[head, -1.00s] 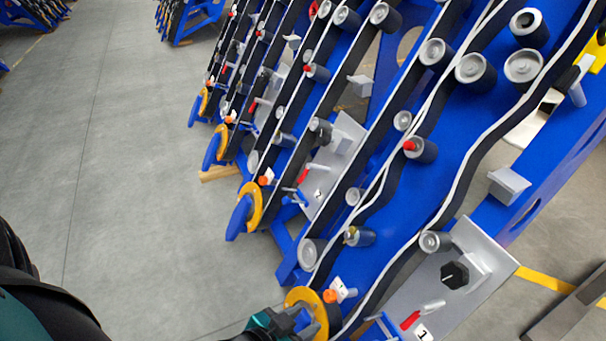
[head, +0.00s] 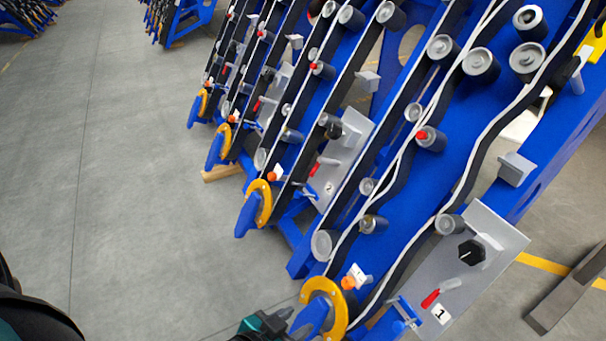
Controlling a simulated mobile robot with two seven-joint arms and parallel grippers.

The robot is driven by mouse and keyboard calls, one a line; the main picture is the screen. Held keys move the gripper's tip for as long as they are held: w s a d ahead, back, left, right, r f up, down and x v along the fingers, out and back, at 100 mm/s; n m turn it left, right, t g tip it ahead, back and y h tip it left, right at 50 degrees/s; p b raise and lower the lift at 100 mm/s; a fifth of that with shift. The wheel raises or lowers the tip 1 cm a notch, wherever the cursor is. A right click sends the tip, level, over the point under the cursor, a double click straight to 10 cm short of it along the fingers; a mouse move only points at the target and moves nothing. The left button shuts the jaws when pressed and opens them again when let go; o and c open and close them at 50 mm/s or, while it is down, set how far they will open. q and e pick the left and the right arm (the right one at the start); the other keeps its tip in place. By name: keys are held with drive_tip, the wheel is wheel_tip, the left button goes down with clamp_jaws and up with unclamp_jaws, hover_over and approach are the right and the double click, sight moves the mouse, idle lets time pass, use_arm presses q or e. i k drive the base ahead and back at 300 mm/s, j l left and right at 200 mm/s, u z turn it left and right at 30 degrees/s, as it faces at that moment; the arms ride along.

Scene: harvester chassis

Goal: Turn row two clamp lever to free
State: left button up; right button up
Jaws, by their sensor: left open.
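The row two clamp lever (head: 316,169) has a red end and sits low on the grey plate (head: 345,150) marked with a small 2. It slants across the plate, and I cannot read its marked position. A dark knob sits above it. My left gripper (head: 272,323) is teal and black and partly cut off at the bottom edge. It is open, beside the nearest yellow ring, well below and apart from the row two lever. Its fingertips are hard to make out. My right gripper is not in view.
The nearest plate (head: 485,240), marked 1, has a similar red lever (head: 431,298) and a black knob. A yellow ring with a blue disc (head: 325,300) stands by my left gripper; another (head: 262,203) stands at row two. Blue row frames with rollers fill the right. Grey floor (head: 130,170) is clear at left.

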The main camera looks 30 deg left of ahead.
sight(316, 168)
drive_tip(key=k+j, duration=0.2)
drive_tip(key=j, duration=0.2)
drive_tip(key=k+j, duration=0.25)
drive_tip(key=j, duration=1.1)
drive_tip(key=i+j, duration=0.1)
drive_tip(key=j, duration=0.2)
drive_tip(key=i+j, duration=0.1)
drive_tip(key=j, duration=0.2)
drive_tip(key=i+j, duration=0.15)
drive_tip(key=j, duration=0.2)
drive_tip(key=i+j, duration=0.6)
drive_tip(key=j, duration=0.25)
drive_tip(key=i+j, duration=0.2)
drive_tip(key=i, duration=0.15)
drive_tip(key=i+j, duration=0.25)
drive_tip(key=i+z, duration=0.05)
drive_tip(key=i, duration=0.1)
